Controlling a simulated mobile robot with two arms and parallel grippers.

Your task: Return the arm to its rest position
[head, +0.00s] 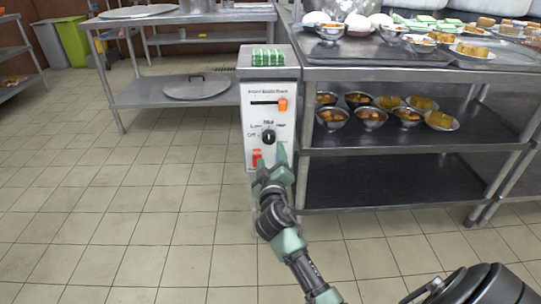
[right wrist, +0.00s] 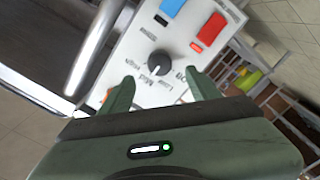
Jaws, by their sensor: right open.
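My right gripper (head: 268,160) is open and empty, in front of the lower part of a white control box (head: 259,130). In the right wrist view its two fingers (right wrist: 163,88) stand apart, to either side of and below a black knob (right wrist: 160,63) in the picture. The knob also shows in the head view (head: 268,137), just above the fingertips. A red switch (head: 257,156) is beside the gripper's left finger. Whether a finger touches the panel I cannot tell. My left gripper is out of view.
An orange slider (head: 282,104) is on the box, and a green-topped block (head: 268,57) lies on top. To the right is a metal shelf table (head: 400,75) with several bowls. A metal table (head: 175,18) stands behind left. The tiled floor (head: 130,220) at left is clear.

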